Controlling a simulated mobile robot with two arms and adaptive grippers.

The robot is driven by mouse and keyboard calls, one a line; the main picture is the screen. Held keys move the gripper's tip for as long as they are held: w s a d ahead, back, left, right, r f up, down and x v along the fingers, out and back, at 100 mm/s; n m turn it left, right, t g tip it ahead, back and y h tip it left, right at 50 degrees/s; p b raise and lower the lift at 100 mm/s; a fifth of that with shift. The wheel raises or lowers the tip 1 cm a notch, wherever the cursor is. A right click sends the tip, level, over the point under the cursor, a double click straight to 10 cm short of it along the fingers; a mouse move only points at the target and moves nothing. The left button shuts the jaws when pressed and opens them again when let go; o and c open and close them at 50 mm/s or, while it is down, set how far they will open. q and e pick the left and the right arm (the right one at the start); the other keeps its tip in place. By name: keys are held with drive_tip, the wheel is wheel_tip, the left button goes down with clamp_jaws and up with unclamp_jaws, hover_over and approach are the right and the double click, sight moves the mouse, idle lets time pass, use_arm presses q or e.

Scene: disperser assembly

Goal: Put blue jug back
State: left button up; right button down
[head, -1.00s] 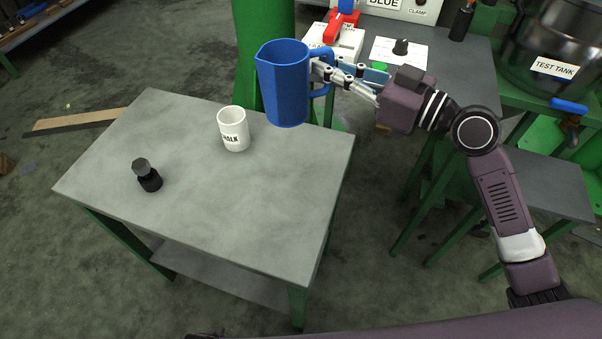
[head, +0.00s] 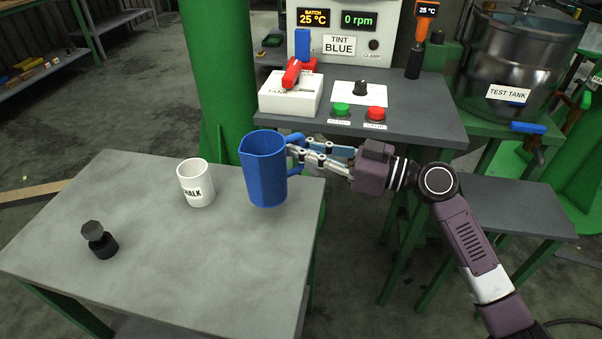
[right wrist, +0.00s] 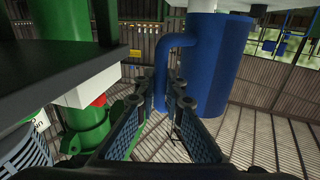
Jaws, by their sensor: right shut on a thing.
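The blue jug (head: 265,170) is upright at the back right corner of the grey table (head: 190,265). I cannot tell whether its base touches the tabletop or hangs just above it. My right gripper (head: 297,152) is shut on the jug's handle, reaching in from the right. In the right wrist view the jug (right wrist: 215,62) is beyond the fingers, with its handle between the fingertips (right wrist: 172,98). My left gripper is not in view.
A small black object (head: 100,242) is at the table's left front. Behind are a control bench with a green button (head: 341,110), a red button (head: 376,114) and a test tank (head: 515,65). The table's front middle is clear.

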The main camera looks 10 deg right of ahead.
sight(302, 166)
wheel_tip(302, 166, down, 6)
drive_tip(key=shift+r+b, duration=0.2)
drive_tip(key=shift+b, duration=0.15)
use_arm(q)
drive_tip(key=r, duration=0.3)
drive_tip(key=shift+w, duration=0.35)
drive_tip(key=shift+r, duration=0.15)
use_arm(e)
drive_tip(key=c, duration=2)
unclamp_jaws()
drive_tip(key=shift+c, duration=0.2)
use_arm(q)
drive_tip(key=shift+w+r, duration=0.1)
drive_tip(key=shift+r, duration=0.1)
